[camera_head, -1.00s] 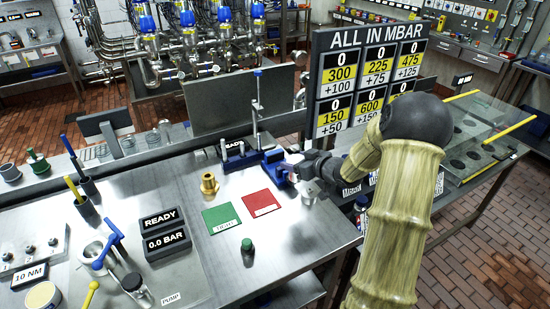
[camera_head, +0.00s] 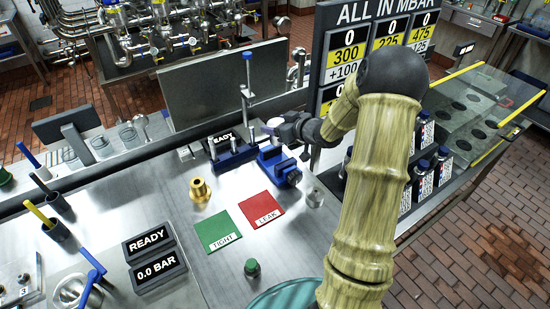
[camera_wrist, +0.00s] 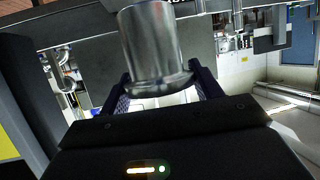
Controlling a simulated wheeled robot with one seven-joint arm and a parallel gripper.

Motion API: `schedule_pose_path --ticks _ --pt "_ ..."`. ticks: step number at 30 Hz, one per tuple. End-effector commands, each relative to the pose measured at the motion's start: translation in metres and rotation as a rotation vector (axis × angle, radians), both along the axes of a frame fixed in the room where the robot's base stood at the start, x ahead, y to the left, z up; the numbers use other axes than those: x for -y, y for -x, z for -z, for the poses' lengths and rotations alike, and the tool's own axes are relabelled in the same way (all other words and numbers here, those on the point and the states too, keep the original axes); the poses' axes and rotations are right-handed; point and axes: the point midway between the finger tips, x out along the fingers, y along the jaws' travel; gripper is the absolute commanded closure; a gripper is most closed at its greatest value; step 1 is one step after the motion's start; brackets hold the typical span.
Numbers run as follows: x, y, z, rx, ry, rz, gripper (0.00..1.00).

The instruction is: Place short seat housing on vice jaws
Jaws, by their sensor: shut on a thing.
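The short seat housing (camera_wrist: 152,45) is a shiny metal cylinder with a flared rim, seen close up in the wrist view. My gripper (camera_wrist: 160,95) is shut on it, with dark blue fingers on either side. In the head view my gripper (camera_head: 276,127) is above and behind the blue vice (camera_head: 278,166), and the housing there is small and partly hidden. The vice stands on the steel bench, and its jaws are too small to make out clearly. The housing appears above the vice and apart from it.
A blue fixture with a post (camera_head: 232,152) stands left of the vice. A brass fitting (camera_head: 200,191), green mat (camera_head: 222,231), red mat (camera_head: 262,209) and clear cylinder (camera_head: 316,197) lie nearby. The pressure sign (camera_head: 375,45) and bottles (camera_head: 420,170) stand right of the vice.

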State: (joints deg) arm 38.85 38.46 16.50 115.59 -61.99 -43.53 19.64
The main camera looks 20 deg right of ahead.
Motion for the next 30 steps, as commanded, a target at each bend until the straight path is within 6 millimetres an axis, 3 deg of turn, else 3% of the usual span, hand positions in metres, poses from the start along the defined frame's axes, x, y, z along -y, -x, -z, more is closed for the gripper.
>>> schedule_pose_path --ticks 10,21,30 --pt "-0.001 0.0 0.002 0.001 -0.001 -0.002 0.69" --pt "-0.001 0.0 0.055 -0.001 -0.002 -0.001 0.69" --pt "-0.001 0.0 0.058 0.001 0.0 -0.001 0.69"
